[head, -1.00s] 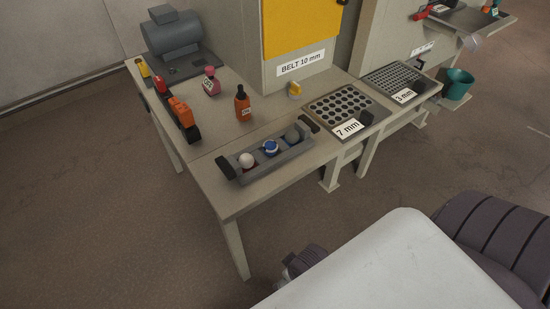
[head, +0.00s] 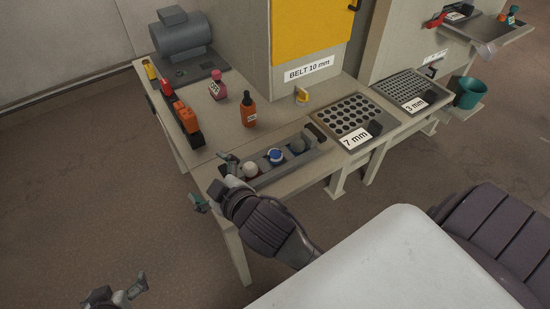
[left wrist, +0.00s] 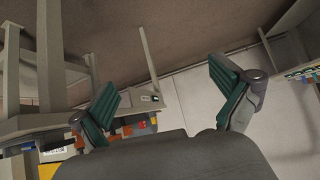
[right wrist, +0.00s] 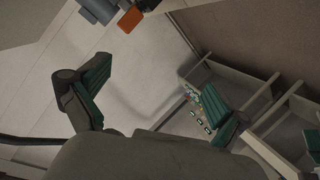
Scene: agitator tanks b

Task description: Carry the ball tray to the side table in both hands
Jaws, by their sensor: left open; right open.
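The ball tray (head: 300,162) is a long grey tray on the near edge of the workbench. It holds a white ball (head: 251,170), a blue ball (head: 276,156) and a grey ball (head: 297,146) in a row. Its right-end dark handle (head: 315,132) shows; its left end is hidden by my right gripper (head: 213,182), which is open in front of that end. I cannot tell whether they touch. My left gripper (head: 116,294) is open and empty over the floor at the lower left, apart from the tray. I cannot make out the side table for certain.
On the bench (head: 285,185) stand an orange bottle (head: 249,112), a pink bottle (head: 218,90), a grey motor (head: 181,36) and orange-black tools (head: 187,120). Perforated plates (head: 358,115) lie right of the tray. A teal bucket (head: 468,93) stands further right. Floor at left is clear.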

